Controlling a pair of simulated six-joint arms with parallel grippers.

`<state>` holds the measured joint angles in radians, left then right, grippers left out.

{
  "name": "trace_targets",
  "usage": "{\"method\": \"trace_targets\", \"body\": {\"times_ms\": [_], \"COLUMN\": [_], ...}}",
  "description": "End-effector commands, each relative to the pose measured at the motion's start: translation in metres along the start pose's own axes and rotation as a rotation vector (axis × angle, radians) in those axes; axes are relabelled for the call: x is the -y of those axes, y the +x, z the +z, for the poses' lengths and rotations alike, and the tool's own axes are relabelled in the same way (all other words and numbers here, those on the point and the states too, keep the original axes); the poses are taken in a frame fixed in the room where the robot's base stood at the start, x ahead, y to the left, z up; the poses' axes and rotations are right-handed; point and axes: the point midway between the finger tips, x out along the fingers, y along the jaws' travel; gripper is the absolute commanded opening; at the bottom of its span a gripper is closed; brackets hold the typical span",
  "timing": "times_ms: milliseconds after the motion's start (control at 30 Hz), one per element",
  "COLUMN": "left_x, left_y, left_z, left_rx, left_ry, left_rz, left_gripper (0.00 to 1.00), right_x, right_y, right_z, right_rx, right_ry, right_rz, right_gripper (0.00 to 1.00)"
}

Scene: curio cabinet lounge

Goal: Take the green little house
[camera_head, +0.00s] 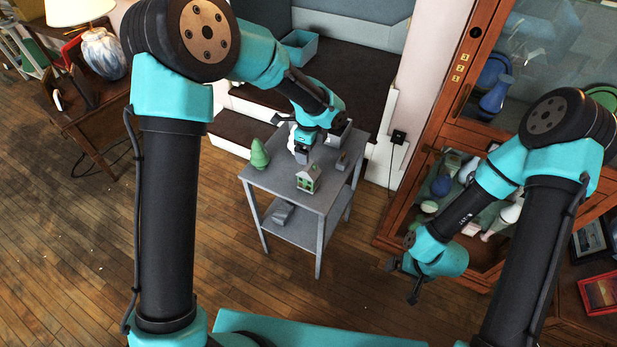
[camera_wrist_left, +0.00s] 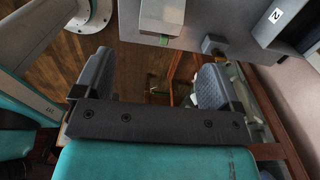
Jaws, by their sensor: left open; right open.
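The little house (camera_head: 308,180), with green walls and a pale roof, stands upright on the small grey table (camera_head: 268,188), near its front edge. My left gripper (camera_head: 302,152) is over the table, just behind the house in the head view. In the left wrist view its jaws (camera_wrist_left: 152,85) are apart with nothing between them. A pale block with a green edge, which looks like the house (camera_wrist_left: 162,16), shows at the top of that view, beyond the fingers. My right gripper (camera_head: 410,278) is open and empty, low in front of the cabinet, far from the house.
A green tree figure (camera_head: 259,154) stands on the table's left side, and a small grey-brown object (camera_head: 342,160) on its right. A grey piece (camera_head: 283,212) lies on the lower shelf. The glass-fronted wooden cabinet (camera_head: 448,135) stands at the right. A lamp (camera_head: 101,52) is at left.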

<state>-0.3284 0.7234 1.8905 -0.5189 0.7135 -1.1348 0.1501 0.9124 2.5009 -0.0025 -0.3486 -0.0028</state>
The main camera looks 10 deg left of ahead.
Motion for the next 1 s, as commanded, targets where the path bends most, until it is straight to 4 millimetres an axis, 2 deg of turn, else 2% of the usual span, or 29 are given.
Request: {"method": "trace_targets", "body": {"times_ms": [200, 400, 833, 1000], "left_x": [-0.001, 0.000, 0.000, -0.001], "left_y": [0.039, 0.063, 0.068, 0.085], "left_z": [0.001, 0.000, 0.001, 0.003], "left_rx": [0.000, 0.000, 0.000, 0.000], "left_ry": [-0.001, 0.000, -0.001, -0.001], "left_rz": [0.004, 0.001, 0.001, 0.003], "left_gripper": [0.89, 0.89, 0.89, 0.89], "right_x": [0.000, 0.000, 0.000, 0.000], "right_y": [0.000, 0.000, 0.000, 0.000], "right_z": [0.000, 0.000, 0.000, 0.000], "right_rx": [0.000, 0.000, 0.000, 0.000], "right_ry": [0.000, 0.000, 0.000, 0.000], "right_rz": [0.000, 0.000, 0.000, 0.000], "right_gripper": [0.89, 0.89, 0.89, 0.89]}}
